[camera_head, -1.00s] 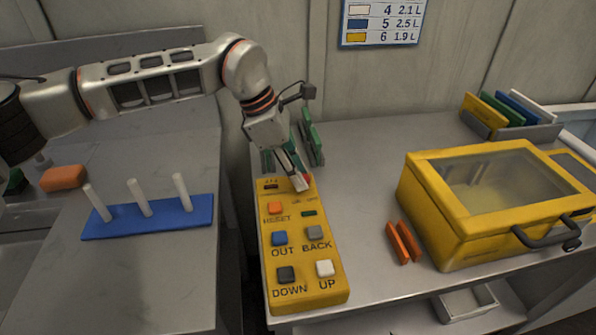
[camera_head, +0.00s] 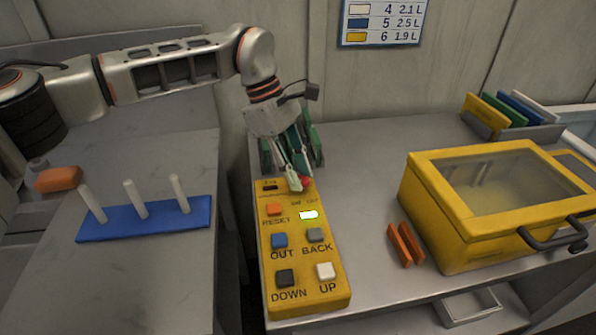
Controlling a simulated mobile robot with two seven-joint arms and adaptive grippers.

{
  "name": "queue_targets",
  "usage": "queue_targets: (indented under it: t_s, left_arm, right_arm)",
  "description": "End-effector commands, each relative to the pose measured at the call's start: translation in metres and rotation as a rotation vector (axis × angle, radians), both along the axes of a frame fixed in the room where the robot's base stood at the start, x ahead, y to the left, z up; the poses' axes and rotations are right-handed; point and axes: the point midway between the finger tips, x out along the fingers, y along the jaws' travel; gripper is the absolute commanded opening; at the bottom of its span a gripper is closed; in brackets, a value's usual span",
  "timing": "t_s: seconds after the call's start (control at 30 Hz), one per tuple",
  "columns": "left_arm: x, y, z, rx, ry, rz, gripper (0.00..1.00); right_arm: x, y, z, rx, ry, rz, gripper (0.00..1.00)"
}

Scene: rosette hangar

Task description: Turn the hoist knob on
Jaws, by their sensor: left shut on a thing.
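The yellow hoist control box (camera_head: 298,262) lies on the grey table with labelled buttons RESET, OUT, BACK, DOWN and UP. A small red knob (camera_head: 307,183) shows at its far end, partly hidden by my left gripper. A small indicator window (camera_head: 308,215) below the knob is lit bright white-green. My left gripper (camera_head: 298,184) reaches down from the left arm, with its fingertips at the red knob, shut on it. The ON/OFF labels by the knob are too small to read clearly. My right gripper is not in view.
A blue base with three white pegs (camera_head: 145,221) stands left. An orange block (camera_head: 58,179) lies behind it. A yellow lidded case (camera_head: 445,220) stands right, with orange plates (camera_head: 405,244) beside it. Green plates (camera_head: 310,140) stand behind the control box. Table between box and case is mostly clear.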

Motion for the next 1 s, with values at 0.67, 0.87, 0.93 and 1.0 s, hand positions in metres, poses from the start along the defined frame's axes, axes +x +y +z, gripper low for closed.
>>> queue_targets:
  t_s: [0.67,0.87,0.93,1.0]
  left_arm:
    - [0.000,0.000,0.000,0.000,0.000,0.000,0.41]
    - [0.003,0.005,0.014,0.000,-0.004,0.002,0.41]
    - [0.005,0.009,0.025,0.001,-0.003,0.001,0.41]
    - [0.008,0.013,0.038,0.000,-0.004,0.004,0.41]
  right_arm:
    - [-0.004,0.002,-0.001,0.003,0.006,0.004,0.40]
    - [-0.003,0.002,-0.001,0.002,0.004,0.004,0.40]
    - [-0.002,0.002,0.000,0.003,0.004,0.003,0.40]
    - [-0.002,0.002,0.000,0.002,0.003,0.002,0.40]
